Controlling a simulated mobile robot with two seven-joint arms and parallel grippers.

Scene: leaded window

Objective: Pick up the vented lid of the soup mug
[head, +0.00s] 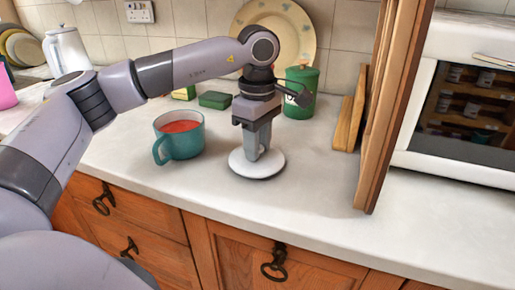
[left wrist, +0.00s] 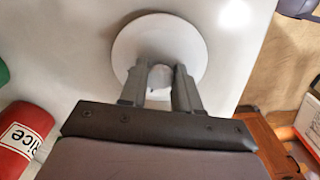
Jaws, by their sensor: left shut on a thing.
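The white round lid (head: 258,172) is right of the teal mug (head: 183,146), at or just above the worktop; I cannot tell which. My left gripper (head: 258,150) points down over it, shut on its raised middle part. In the left wrist view the lid (left wrist: 137,38) lies beyond the fingertips (left wrist: 160,84), with its small grip between them. Any vent is not clear. The mug stands upright, uncovered, with red soup (head: 181,126) inside. My right gripper is not in view.
A green canister (head: 300,95) and a decorated plate (head: 285,30) stand behind my gripper. A tall wooden panel (head: 377,120) rises to the right, before a microwave (head: 465,100). The front worktop is clear.

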